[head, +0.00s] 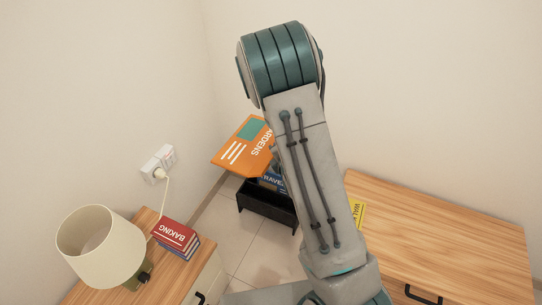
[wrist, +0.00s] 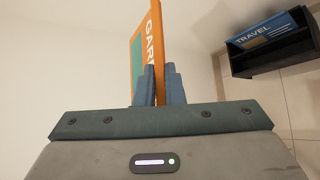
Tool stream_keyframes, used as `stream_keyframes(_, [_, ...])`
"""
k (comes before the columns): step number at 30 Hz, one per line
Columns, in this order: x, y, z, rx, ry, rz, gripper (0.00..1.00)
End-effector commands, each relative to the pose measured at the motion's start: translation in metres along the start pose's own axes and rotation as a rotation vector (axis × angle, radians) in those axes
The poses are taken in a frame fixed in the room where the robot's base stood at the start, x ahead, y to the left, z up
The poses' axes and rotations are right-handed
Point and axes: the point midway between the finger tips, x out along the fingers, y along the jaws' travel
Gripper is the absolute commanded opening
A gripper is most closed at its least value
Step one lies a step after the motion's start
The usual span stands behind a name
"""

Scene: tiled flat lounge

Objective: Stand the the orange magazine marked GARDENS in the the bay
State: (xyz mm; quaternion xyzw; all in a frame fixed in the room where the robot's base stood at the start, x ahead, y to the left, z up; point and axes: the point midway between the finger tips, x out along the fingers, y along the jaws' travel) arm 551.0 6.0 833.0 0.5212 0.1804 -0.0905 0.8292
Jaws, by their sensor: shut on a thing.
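The orange magazine (head: 240,148) has a green panel, white lines and lettering that reads "ARDENS" in the head view. My gripper (wrist: 158,88) is shut on it, and the magazine (wrist: 157,40) sticks out beyond the fingers in the wrist view. A black holder (head: 266,210) stands low on the floor, below the magazine. The holder (wrist: 270,58) is at the right in the wrist view, apart from the magazine, with a blue magazine marked TRAVEL (wrist: 265,32) in it.
A wooden cabinet (head: 160,240) at the left bears a lamp (head: 98,245) and stacked books, the top one red and marked BAKING (head: 175,234). A wooden cabinet (head: 440,225) at the right bears a yellow item (head: 357,213), partly hidden by my arm. A wall socket (head: 158,163) has a plug in it.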

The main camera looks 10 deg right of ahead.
Motion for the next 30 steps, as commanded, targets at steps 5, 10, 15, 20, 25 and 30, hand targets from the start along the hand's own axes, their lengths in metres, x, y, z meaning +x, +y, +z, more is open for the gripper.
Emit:
stream_keyframes(5, [0.054, -0.021, -0.022, -0.145, 0.120, -0.006, 0.00])
stream_keyframes(10, [0.109, -0.042, -0.041, -0.368, 0.266, -0.019, 0.00])
stream_keyframes(15, [0.156, -0.063, -0.056, -0.621, 0.392, -0.015, 0.00])
stream_keyframes(20, [0.198, -0.089, -0.070, -0.888, 0.488, 0.016, 0.00])
stream_keyframes(25, [0.239, -0.121, -0.079, -1.184, 0.554, 0.083, 0.00])
stream_keyframes(30, [0.279, -0.159, -0.080, -1.457, 0.576, 0.179, 0.00])
